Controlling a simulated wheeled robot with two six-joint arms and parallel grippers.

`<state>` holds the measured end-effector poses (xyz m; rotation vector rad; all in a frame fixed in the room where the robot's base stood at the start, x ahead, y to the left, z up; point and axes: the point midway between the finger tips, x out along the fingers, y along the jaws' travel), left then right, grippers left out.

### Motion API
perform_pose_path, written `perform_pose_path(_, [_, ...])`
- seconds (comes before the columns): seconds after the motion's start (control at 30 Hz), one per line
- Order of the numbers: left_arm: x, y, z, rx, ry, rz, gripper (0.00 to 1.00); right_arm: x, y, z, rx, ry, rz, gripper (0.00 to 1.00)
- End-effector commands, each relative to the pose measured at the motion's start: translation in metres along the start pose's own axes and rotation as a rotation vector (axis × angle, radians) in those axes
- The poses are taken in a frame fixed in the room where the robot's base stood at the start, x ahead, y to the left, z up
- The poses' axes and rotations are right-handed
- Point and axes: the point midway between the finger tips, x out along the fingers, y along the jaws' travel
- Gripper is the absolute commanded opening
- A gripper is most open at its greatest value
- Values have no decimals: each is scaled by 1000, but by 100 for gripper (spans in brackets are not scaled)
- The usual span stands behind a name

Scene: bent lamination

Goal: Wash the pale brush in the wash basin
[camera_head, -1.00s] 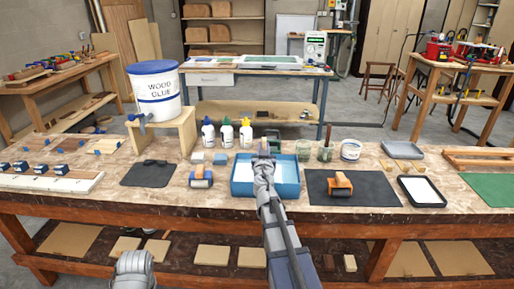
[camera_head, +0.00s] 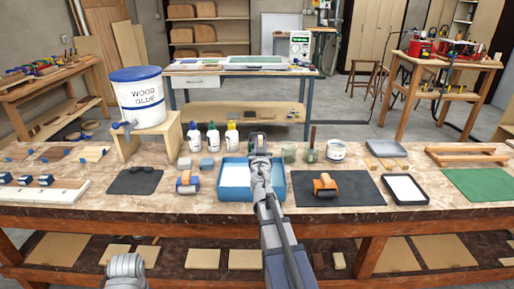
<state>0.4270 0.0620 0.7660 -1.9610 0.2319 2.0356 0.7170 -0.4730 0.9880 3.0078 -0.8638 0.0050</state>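The wash basin (camera_head: 234,195) is a blue rectangular tray with pale liquid in it, on the middle of the workbench. My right arm reaches forward over its right part. My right gripper (camera_head: 259,146) is above the basin's back edge, seen from behind, so its fingers and anything between them are mostly hidden. I cannot make out the pale brush for certain; the arm may cover it. Of my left arm only a grey rounded link shows at the bottom left; its gripper is out of view.
Glue bottles (camera_head: 213,139) stand behind the basin, and jars (camera_head: 289,153) stand to its back right. An orange-handled roller (camera_head: 325,186) lies on a dark mat (camera_head: 355,188) to the right. A blue-handled roller (camera_head: 187,182) is close on the left. A glue bucket (camera_head: 140,98) stands on a wooden stand.

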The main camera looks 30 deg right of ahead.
Motion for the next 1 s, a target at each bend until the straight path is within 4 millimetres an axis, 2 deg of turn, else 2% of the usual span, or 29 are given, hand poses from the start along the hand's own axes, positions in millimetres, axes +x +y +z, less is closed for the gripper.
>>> perform_pose_path(0.03, [-9,-1,0,0,0,0,50,8,-1,-9,0,0,1,0])
perform_pose_path(0.4, [-34,-3,2,0,0,0,50,4,-9,-35,8,-1,-6,0])
perform_pose_path(1.0, [-35,-3,2,0,0,0,50,2,-10,-35,10,-1,-9,0])
